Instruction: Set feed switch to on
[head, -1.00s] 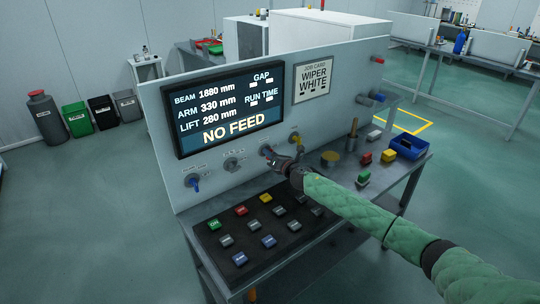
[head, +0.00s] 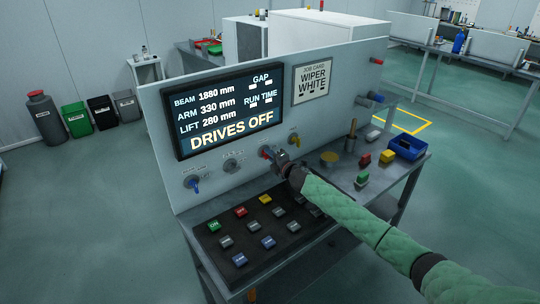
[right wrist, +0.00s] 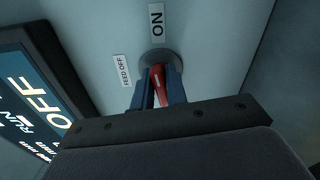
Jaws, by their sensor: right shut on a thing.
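The feed switch is a red handle (right wrist: 158,85) on a round grey base on the panel. Its red part also shows in the head view (head: 264,151). My right gripper (head: 277,159) is shut on the handle, with one blue finger on each side in the right wrist view (right wrist: 159,92). In that view the handle lies nearly in line with the ON label (right wrist: 157,22) and across from the FEED OFF label (right wrist: 122,71). The screen (head: 228,112) reads DRIVES OFF. My left gripper is not in view.
A blue-handled switch (head: 193,184), a grey switch (head: 231,164) and a yellow switch (head: 294,140) share the panel. A keypad (head: 255,232) with coloured buttons lies below. A blue bin (head: 407,147) and coloured blocks stand on the right shelf.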

